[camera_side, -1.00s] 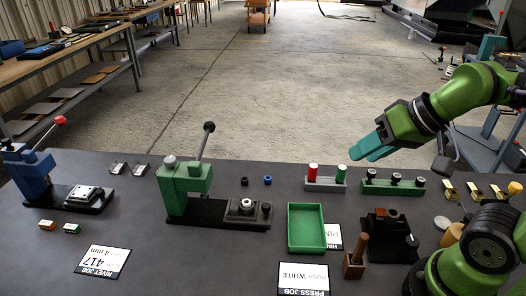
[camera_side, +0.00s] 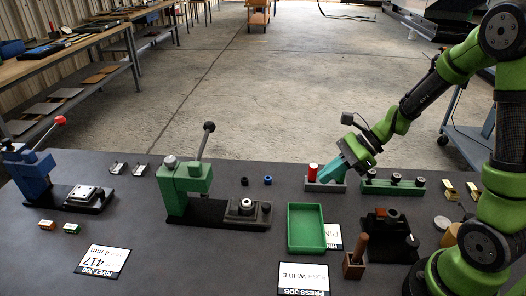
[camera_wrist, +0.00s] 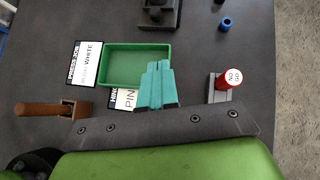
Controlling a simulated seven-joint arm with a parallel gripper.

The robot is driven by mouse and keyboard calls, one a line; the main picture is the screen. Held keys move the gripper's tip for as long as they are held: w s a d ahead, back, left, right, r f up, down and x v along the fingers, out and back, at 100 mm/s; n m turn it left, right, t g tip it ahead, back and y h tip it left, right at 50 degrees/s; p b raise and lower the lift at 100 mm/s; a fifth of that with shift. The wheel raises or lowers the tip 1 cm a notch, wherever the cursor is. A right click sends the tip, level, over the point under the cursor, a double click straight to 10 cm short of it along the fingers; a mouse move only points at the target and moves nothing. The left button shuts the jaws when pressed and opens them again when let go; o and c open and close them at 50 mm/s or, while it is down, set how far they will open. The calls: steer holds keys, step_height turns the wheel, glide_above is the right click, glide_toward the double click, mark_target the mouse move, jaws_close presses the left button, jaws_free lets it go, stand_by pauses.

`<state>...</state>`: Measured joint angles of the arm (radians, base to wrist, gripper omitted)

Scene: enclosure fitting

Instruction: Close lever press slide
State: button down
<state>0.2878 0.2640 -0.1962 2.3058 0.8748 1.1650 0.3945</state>
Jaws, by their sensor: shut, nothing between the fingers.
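The green lever press (camera_side: 185,190) stands left of centre in the side view, its lever with a black knob (camera_side: 209,127) tilted up and to the right. Its slide (camera_side: 262,213), with a silver fixture on it, sits on the black base well right of the press head. In the wrist view part of the dark slide (camera_wrist: 158,14) shows at the top edge. My gripper (camera_side: 328,177) is shut and empty, its teal fingers over the gauge block, apart from the press. In the wrist view my fingers (camera_wrist: 158,66) overlap the green tray's edge.
The green tray (camera_side: 290,246) lies between press and gripper. A red NO GO cylinder (camera_wrist: 229,81) stands on the gauge block. Blue (camera_side: 267,180) and black (camera_side: 245,181) rings lie behind the slide. A wooden-handled tool (camera_side: 356,262) and a blue press (camera_side: 30,172) flank the area.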

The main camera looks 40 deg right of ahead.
mark_target(232, 200)
steer(key=x, duration=0.9)
steer(key=shift+a+f, duration=0.25)
steer(key=shift+f, duration=0.1)
steer(key=w+a, duration=0.1)
steer(key=a, duration=0.1)
steer(key=shift+w+a, duration=0.55)
steer(key=shift+a, duration=0.2)
steer(key=shift+r, duration=0.1)
steer(key=w+a, duration=0.8)
